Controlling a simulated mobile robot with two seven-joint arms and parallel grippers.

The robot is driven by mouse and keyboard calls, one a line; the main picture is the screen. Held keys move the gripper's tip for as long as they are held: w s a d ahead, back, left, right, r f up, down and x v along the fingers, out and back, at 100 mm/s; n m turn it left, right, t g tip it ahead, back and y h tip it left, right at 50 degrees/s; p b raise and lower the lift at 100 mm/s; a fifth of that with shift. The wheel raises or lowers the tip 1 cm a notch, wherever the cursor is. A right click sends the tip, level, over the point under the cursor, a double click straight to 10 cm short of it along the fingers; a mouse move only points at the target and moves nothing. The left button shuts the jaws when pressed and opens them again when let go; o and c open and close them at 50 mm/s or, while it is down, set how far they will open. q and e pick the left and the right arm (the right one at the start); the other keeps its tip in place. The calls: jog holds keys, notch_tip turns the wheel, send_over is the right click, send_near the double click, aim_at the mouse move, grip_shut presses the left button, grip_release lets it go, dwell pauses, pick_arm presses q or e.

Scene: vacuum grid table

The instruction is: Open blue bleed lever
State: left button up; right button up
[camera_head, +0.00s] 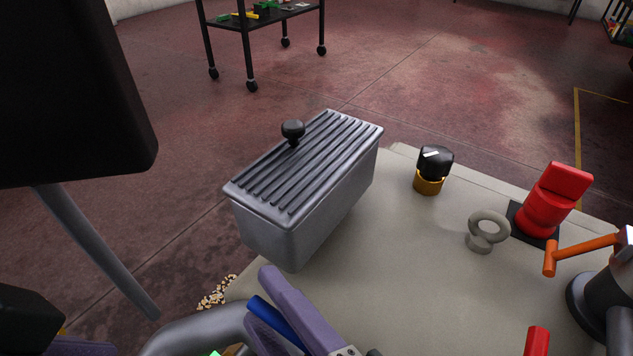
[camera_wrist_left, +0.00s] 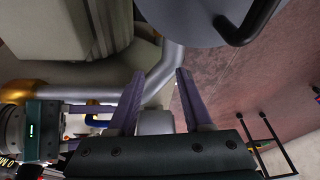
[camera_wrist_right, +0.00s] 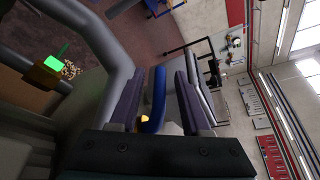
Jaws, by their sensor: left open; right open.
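The blue bleed lever (camera_head: 275,322) shows at the bottom of the head view, between the purple fingers of my right gripper (camera_head: 277,305). In the right wrist view the blue lever (camera_wrist_right: 158,95) stands upright between the two fingers of the open right gripper (camera_wrist_right: 156,80). Gaps show beside it there, though I cannot tell whether a finger touches it. The lever's base is hidden. My left gripper (camera_wrist_left: 158,78) is open in the left wrist view, with a grey pipe (camera_wrist_left: 160,75) behind its fingers and nothing held. Only a sliver of it shows in the head view's lower left corner.
A grey ribbed box (camera_head: 290,240) with a black knob stands on the machine top. A bent grey pipe (camera_head: 195,330) runs near my right gripper.

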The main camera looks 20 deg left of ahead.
jog(key=shift+c, duration=0.2)
grip_shut()
dwell(1.1)
